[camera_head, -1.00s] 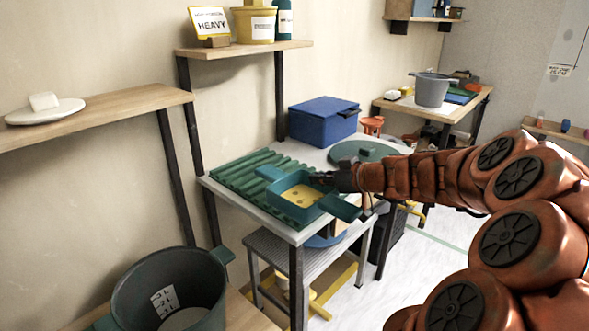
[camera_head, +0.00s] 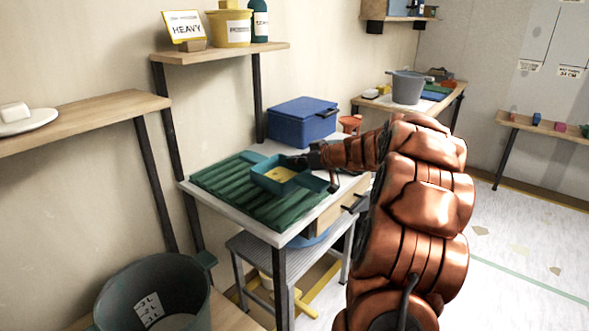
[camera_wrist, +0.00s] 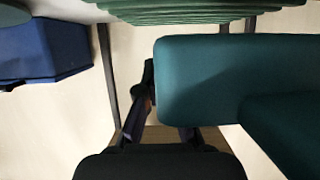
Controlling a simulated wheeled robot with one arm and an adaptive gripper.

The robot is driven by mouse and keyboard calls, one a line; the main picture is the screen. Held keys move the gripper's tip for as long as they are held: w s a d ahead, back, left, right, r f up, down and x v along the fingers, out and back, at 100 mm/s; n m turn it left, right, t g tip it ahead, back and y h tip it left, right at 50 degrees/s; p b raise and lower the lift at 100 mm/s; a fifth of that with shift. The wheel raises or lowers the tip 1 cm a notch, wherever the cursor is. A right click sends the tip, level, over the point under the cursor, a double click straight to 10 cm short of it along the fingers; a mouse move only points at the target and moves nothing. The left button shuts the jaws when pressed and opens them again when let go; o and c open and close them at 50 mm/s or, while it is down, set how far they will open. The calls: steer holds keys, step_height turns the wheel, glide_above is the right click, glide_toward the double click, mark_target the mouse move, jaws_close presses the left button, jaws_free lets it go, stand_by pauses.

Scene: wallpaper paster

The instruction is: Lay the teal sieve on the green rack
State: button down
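The teal sieve (camera_head: 268,183), a shallow box with a yellowish inside, is over the back right part of the ribbed green rack (camera_head: 216,180). I cannot tell whether it touches the rack or hangs just above it. My gripper (camera_head: 298,163) is at the sieve's back right edge and appears shut on it; the fingertips are mostly hidden. In the wrist view the sieve (camera_wrist: 205,75) fills the right side, close to a dark finger, and the green rack (camera_wrist: 185,14) shows along the top edge.
The rack lies on a white-topped table. A blue box (camera_head: 303,121) stands behind it, also in the wrist view (camera_wrist: 42,52). A dark bucket (camera_head: 165,290) is at front left. A shelf (camera_head: 220,53) with a yellow bucket (camera_head: 230,28) hangs above.

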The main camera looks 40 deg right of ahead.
mark_target(294, 169)
steer(key=shift+w+d, duration=0.3)
steer(key=shift+w, duration=0.2)
steer(key=shift+f, duration=1.8)
steer(key=shift+f+b, duration=0.15)
steer(key=shift+b, duration=0.2)
steer(key=c, duration=1.3)
jaws_free()
steer(key=shift+r+p, duration=0.25)
steer(key=shift+p, duration=0.1)
steer(key=v, duration=1.1)
steer(key=shift+s, duration=0.55)
